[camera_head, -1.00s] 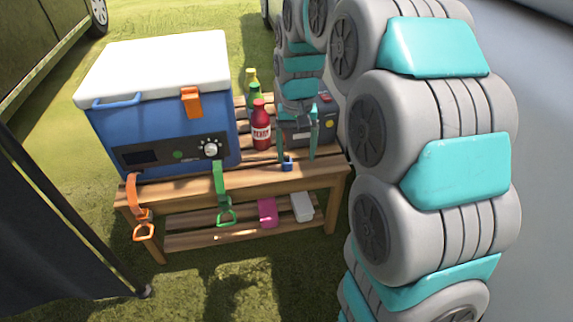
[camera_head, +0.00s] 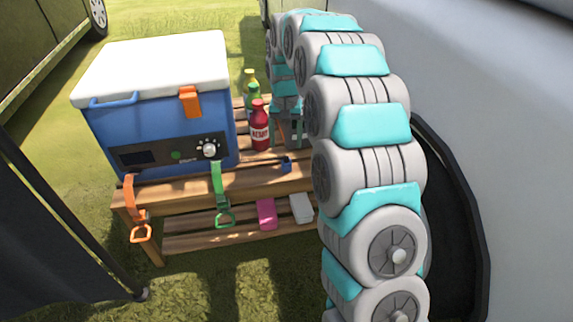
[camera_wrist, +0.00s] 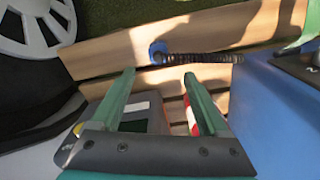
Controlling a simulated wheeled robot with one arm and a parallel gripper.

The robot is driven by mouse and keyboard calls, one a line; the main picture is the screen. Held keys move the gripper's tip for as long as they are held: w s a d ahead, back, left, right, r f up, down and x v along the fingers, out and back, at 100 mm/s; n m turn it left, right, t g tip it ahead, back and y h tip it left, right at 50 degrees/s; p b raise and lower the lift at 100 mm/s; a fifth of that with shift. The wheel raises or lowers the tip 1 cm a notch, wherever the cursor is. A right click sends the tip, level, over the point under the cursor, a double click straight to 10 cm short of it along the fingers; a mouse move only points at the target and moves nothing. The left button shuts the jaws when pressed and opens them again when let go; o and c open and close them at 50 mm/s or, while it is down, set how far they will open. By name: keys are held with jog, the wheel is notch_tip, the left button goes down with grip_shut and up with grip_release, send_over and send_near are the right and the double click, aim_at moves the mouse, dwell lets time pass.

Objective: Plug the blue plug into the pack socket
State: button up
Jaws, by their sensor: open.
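The blue plug (camera_head: 286,164) lies on the front part of the bench top. In the wrist view the plug (camera_wrist: 158,52) sits at the end of a dark coiled cable, just beyond the fingertips. My gripper (camera_wrist: 158,77) is open and empty, with its green fingers apart. In the head view my gripper (camera_head: 288,133) is behind the plug, partly covered by my arm. The pack (camera_wrist: 92,112) shows behind and between my fingers in the wrist view, dark grey with a yellow button. My arm hides it in the head view. I cannot make out its socket.
A blue cooler (camera_head: 170,125) with a white lid fills the left of the slatted bench (camera_head: 180,193). A red bottle (camera_head: 260,128) and a green bottle (camera_head: 251,98) stand beside it. An orange strap (camera_head: 138,208) and a green strap (camera_head: 220,195) hang in front.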

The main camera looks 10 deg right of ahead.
aim_at(287, 158)
jog(key=shift+s+f, duration=0.1)
jog(key=shift+f, duration=1.1)
jog(key=shift+f, duration=0.15)
jog(key=f, duration=0.2)
jog(key=s+f, duration=0.1)
jog(key=f, duration=0.1)
jog(key=shift+w+f, duration=0.1)
jog(key=shift+f, duration=0.35)
grip_shut()
